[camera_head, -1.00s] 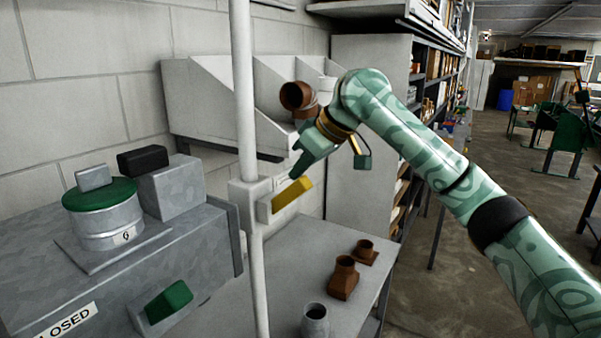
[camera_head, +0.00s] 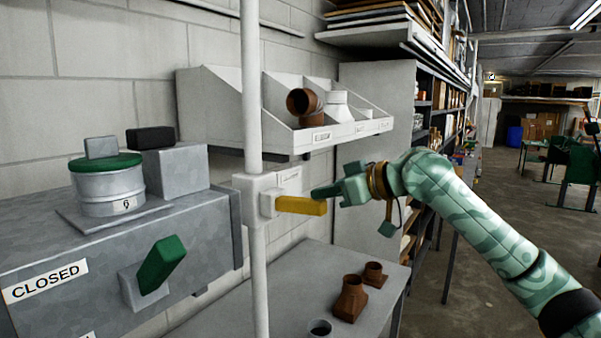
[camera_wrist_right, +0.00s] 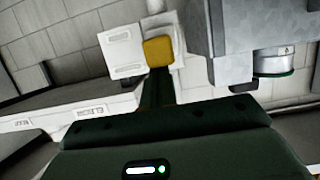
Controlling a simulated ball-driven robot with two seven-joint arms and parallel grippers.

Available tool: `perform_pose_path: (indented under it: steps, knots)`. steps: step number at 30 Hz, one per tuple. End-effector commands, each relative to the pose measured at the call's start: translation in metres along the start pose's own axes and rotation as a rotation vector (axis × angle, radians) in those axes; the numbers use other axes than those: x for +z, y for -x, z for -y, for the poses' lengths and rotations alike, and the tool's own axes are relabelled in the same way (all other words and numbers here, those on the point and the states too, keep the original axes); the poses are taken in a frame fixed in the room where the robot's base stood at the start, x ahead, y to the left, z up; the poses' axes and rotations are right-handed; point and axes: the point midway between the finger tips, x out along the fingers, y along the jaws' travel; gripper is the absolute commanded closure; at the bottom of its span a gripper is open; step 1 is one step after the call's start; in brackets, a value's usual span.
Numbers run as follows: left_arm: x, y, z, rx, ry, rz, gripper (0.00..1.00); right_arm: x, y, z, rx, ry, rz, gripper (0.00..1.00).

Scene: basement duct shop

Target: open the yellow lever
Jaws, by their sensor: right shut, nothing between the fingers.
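The yellow lever (camera_head: 300,207) sits on a white box (camera_head: 262,196) on the white vertical pole. It stretches about level to the right. In the right wrist view the lever (camera_wrist_right: 158,51) shows as a yellow block just beyond my fingertips. My right gripper (camera_head: 316,192) is shut and empty, coming from the right with its fingertips just above the lever's outer end in the head view. The same gripper (camera_wrist_right: 157,92) fills the lower middle of the wrist view. I cannot tell whether the fingers touch the lever. My left gripper is out of view.
A grey cabinet (camera_head: 60,245) with a green lever (camera_head: 161,264) and a CLOSED label (camera_head: 47,281) stands at left, a green-lidded can (camera_head: 107,190) on top. A sloped white bin shelf (camera_head: 225,110) hangs behind. Brown duct fittings (camera_head: 350,300) stand on the lower bench (camera_head: 245,300).

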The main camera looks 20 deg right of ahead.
Motion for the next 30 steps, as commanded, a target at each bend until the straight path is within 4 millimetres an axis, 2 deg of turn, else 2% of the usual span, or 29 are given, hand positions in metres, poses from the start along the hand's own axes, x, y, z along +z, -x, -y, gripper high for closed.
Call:
perform_pose_path:
  steps: [1, 3, 12, 19, 30]
  knots:
    - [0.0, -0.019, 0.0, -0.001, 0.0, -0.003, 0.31, 0.018, -0.004, -0.001, 0.001, -0.001, -0.037, 1.0]
    - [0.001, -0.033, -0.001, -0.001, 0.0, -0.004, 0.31, 0.026, -0.005, 0.0, 0.0, -0.001, -0.097, 1.0]
    - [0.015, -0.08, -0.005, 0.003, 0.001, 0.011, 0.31, 0.049, -0.009, 0.0, 0.0, -0.001, -0.297, 1.0]
    - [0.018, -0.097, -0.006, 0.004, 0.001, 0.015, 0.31, 0.055, -0.011, 0.0, 0.0, -0.001, -0.378, 1.0]
    - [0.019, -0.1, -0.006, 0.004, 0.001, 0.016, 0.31, 0.055, -0.011, 0.0, 0.0, -0.001, -0.405, 1.0]
